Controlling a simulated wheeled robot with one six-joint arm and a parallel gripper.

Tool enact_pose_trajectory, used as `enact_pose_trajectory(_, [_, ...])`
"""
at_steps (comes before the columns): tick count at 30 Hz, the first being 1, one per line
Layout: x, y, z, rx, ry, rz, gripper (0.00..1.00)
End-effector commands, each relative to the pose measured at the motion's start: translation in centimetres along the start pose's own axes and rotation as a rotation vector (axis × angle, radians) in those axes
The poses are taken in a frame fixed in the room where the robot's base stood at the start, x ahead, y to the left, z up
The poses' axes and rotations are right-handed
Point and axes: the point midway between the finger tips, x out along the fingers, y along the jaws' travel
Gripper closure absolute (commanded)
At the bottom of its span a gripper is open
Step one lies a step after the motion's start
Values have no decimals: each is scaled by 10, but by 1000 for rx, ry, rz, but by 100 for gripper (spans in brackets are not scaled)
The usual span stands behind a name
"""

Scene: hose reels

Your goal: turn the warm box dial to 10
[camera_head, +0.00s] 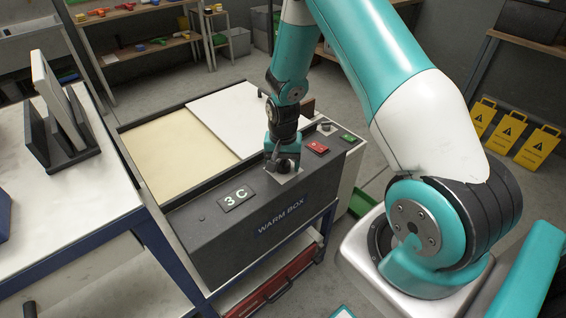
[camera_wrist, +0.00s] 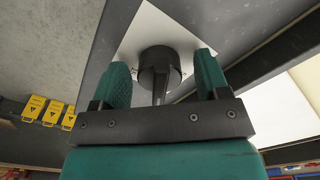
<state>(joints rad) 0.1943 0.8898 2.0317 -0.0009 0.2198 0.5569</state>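The warm box (camera_head: 236,220) is a dark grey case with "WARM BOX" on its front and a display (camera_head: 236,198) that reads "3 C". In the head view my gripper (camera_head: 283,164) points down at the pale dial plate (camera_head: 287,179) on its top edge and largely hides the dial. In the wrist view the dial (camera_wrist: 160,68) is a round black knob with a raised grip bar, on a white plate (camera_wrist: 185,30). My gripper (camera_wrist: 163,80) is open, with one teal finger on each side of the knob and a visible gap on both sides.
A red button (camera_head: 317,147) and a green one (camera_head: 348,138) are to the right of the dial. A white panel (camera_head: 232,115) covers part of the box top. A table (camera_head: 75,215) with a dark rack (camera_head: 62,140) stands at left. Yellow warning signs (camera_head: 537,146) stand at right.

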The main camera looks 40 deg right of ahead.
Motion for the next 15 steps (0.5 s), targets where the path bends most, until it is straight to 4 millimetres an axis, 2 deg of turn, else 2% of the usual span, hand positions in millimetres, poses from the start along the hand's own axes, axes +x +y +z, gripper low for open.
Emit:
enact_pose_trajectory(5, [-3, 0, 0, 0, 1, 0, 31])
enact_pose_trajectory(8, [-14, 0, -1, 0, 4, -2, 31])
enact_pose_trajectory(11, [-34, 0, -1, 0, 5, -3, 31])
enact_pose_trajectory(15, [-70, -1, -1, 0, 7, -4, 31])
